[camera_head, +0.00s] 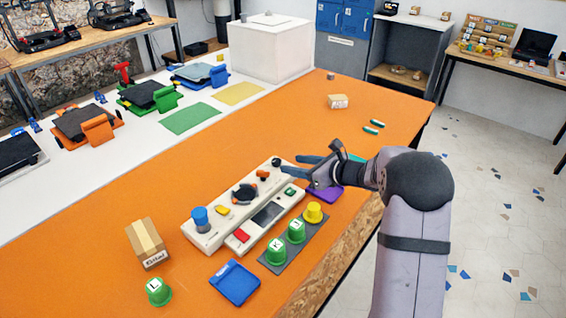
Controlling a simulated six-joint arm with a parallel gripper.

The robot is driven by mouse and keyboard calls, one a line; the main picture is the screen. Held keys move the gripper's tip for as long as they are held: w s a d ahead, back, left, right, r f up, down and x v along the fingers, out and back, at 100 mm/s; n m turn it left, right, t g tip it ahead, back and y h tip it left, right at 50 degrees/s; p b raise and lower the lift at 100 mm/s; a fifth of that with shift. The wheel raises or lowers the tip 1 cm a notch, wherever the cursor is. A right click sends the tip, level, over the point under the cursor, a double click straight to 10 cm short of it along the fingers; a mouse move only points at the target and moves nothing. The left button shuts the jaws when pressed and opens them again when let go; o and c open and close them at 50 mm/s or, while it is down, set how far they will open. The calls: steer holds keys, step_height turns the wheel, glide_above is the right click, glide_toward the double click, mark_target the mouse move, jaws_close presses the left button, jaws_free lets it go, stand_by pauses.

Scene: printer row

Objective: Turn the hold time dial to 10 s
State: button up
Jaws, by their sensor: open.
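A long white control panel (205,233) lies on the orange table. A round black dial (245,193) with a ring of marks sits mid-panel; its labels and pointer are too small to read, so I cannot tell its setting or whether it is the hold time dial. A small black knob (276,161) sits at the panel's far end, an orange knob (263,175) nearer. A blue knob (200,216) stands at the near end. My gripper (290,166) is open and empty, its fingers pointing left over the panel's far end, close to the small black knob. I cannot tell whether it touches.
The panel also has a dark screen (268,213), red button (241,236), green button (290,191) and yellow part (222,210). Lettered green cups (277,252) and a yellow cup (313,212) stand right of it. A carton (147,244) and blue tray (235,283) lie nearer.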

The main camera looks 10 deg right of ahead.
mark_target(280, 162)
steer(key=shift+p+x, duration=0.65)
steer(key=shift+x, duration=2.4)
steer(key=c, duration=1)
steer(key=shift+b, duration=0.35)
steer(key=shift+c, duration=0.2)
